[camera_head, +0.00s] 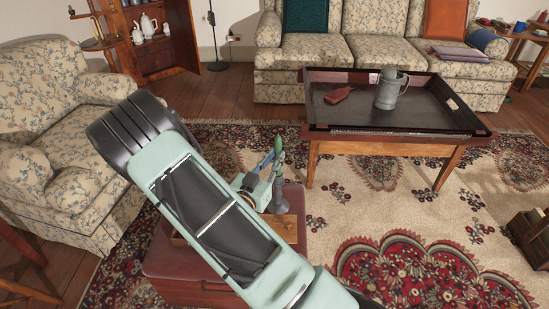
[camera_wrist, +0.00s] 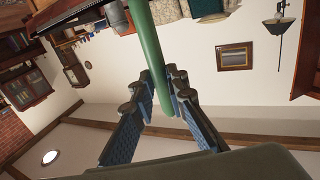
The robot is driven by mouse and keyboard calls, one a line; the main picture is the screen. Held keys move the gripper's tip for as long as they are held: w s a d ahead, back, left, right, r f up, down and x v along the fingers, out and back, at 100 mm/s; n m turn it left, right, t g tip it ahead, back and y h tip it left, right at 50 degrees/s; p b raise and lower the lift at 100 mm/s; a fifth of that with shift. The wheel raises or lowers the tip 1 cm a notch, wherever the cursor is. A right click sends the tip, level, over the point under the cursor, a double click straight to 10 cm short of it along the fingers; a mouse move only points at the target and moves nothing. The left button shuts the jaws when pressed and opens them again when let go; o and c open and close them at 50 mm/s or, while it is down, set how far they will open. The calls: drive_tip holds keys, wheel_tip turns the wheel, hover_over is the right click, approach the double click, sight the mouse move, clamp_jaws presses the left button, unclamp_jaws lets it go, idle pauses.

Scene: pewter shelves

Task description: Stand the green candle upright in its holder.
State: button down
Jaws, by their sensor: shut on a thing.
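The green candle (camera_head: 278,147) stands about upright in the head view, held by my gripper (camera_head: 266,170). The wrist view shows the candle (camera_wrist: 149,45) as a long green rod between the two fingers of my gripper (camera_wrist: 168,92), which are shut on it. A dark grey holder (camera_head: 279,200) with a flared foot stands on the small reddish table (camera_head: 170,262), below the candle. The candle's lower end is close to the holder's top; I cannot tell whether they touch. The holder is not clear in the wrist view.
A wooden board or tray (camera_head: 288,229) lies under the holder. My arm covers much of the small table. A coffee table with a dark tray (camera_head: 435,118), a pewter tankard (camera_head: 390,89) and a brown item (camera_head: 338,95) stands behind. A floral armchair (camera_head: 45,90) is at left.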

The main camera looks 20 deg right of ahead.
drive_tip(key=shift+f+b, duration=1.25)
drive_tip(key=shift+f, duration=0.25)
drive_tip(key=c, duration=1.8)
unclamp_jaws()
drive_tip(key=v, duration=1.2)
